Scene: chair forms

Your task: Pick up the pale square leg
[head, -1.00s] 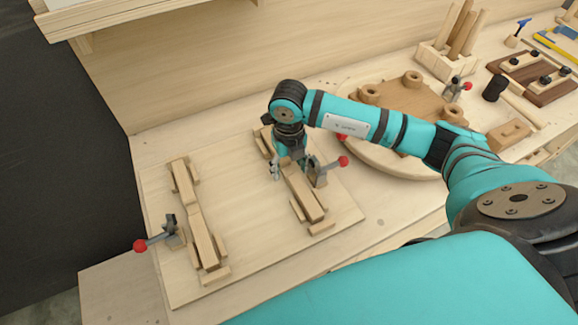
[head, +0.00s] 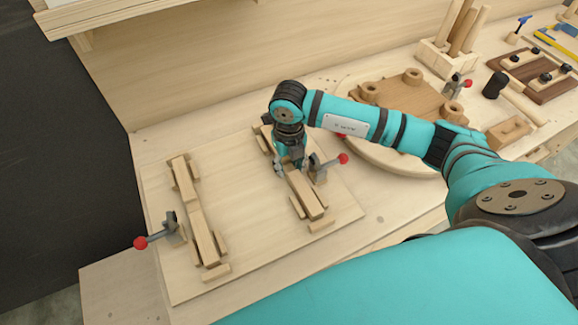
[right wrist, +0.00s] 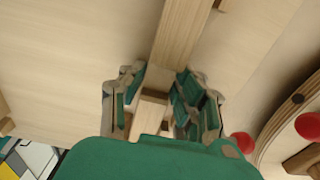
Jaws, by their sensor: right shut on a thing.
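The pale square leg (head: 307,195) lies in the right-hand set of wooden stop blocks on the jig board (head: 245,190). My right gripper (head: 291,168) points down over its far part and is shut on it, with a finger on each side. In the right wrist view the leg (right wrist: 178,42) runs away from between the fingers of the gripper (right wrist: 160,98). My arm and gripper hide the leg's far end in the head view. A second pale piece (head: 204,236) lies in the left-hand blocks. My left gripper is not in view.
A toggle clamp with a red knob (head: 343,158) stands close right of my right gripper. Another red-knobbed clamp (head: 141,243) is at the board's left edge.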

